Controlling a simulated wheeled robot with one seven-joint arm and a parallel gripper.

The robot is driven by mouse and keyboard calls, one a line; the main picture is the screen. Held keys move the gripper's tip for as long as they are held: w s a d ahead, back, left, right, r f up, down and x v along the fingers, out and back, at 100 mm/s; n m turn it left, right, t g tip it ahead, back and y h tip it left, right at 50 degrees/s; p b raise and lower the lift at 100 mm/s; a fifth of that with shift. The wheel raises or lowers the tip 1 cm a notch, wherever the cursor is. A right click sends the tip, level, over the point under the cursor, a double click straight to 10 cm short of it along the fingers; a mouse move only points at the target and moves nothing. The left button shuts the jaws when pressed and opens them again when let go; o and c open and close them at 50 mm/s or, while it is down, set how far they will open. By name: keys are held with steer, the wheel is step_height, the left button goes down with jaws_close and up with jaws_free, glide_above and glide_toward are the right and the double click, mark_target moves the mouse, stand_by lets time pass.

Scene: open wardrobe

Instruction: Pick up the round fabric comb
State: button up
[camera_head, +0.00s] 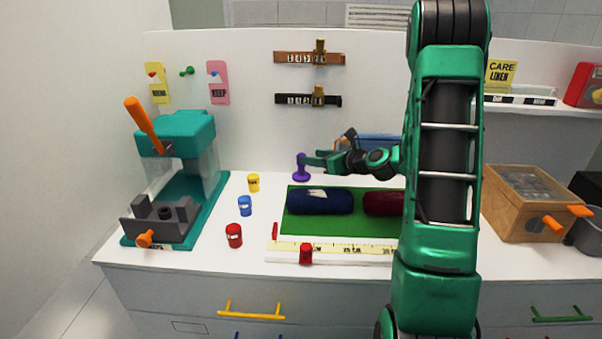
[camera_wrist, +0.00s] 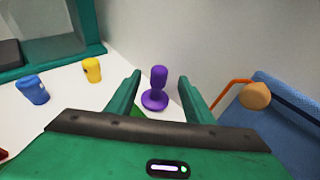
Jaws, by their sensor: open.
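A purple piece with a round base and an upright knobbed handle, which I take for the round fabric comb (camera_head: 301,172), stands on the white counter near the back wall. It also shows in the wrist view (camera_wrist: 155,97), upright, in the gap between the two fingers and apart from both. My gripper (camera_head: 312,158) is open and empty, reaching in from the right beside the comb's handle. In the wrist view the green fingers of my gripper (camera_wrist: 159,82) point towards the comb, one on each side.
A green mat (camera_head: 330,227) with a blue roll (camera_head: 320,201) and a dark red roll (camera_head: 383,203) lies in front. Yellow (camera_head: 253,183), blue (camera_head: 245,206) and red (camera_head: 234,235) spools stand left. A teal press (camera_head: 178,135) stands farther left. A blue box (camera_wrist: 290,105) is close on the right.

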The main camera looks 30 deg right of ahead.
mark_target(301, 167)
steer(key=x, duration=0.4)
steer(key=shift+r, duration=0.1)
jaws_close()
steer(key=shift+a+r, duration=0.1)
